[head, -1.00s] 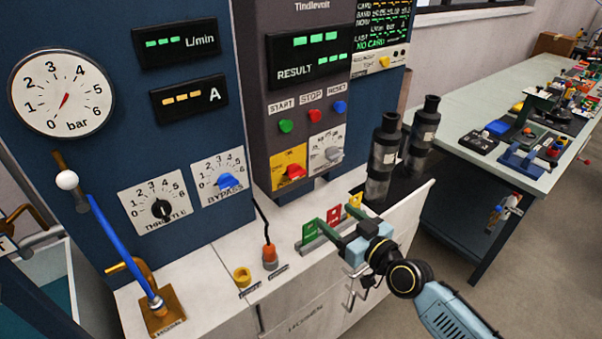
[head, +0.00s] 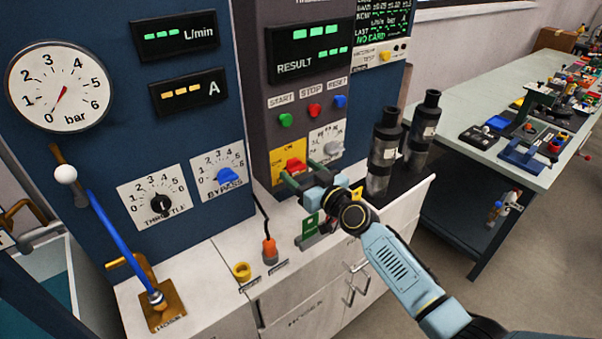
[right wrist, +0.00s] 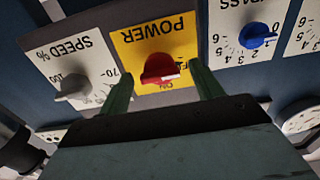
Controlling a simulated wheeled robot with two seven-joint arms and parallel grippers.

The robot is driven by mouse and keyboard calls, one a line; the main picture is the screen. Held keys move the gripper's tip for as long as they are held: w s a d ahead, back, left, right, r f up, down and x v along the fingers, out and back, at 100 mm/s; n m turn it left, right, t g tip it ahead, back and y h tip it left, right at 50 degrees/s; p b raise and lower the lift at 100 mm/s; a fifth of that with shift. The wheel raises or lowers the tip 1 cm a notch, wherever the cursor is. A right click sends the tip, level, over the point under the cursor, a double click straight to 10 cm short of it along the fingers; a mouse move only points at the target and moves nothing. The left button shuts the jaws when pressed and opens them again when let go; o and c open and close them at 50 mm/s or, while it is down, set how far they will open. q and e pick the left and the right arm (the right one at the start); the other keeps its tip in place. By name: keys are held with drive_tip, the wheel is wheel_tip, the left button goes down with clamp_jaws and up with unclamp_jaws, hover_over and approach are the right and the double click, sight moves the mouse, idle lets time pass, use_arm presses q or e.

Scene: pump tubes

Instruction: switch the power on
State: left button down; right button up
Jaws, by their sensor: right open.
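The power switch is a red knob (head: 294,164) on a yellow plate (head: 280,158) low on the dark grey panel. In the right wrist view, which is upside down, the red knob (right wrist: 158,67) sits under the word POWER. Its white mark points to the right, towards the partly hidden "OFF" lettering; "ON" is below the knob. My right gripper (head: 301,174) is open in front of the yellow plate. Its green fingers (right wrist: 160,76) stand on either side of the knob, with a visible gap on each side. My left gripper is not in view.
The white speed dial (head: 326,143) is right beside the power plate. The blue bypass knob (head: 229,176) is to the left. Two dark cylinders (head: 421,122) stand right of my arm. Green card holder (head: 309,226) is below the gripper on the white cabinet top.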

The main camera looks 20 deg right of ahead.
drive_tip(key=shift+w+a, duration=0.1)
drive_tip(key=shift+w, duration=0.15)
drive_tip(key=c, duration=1)
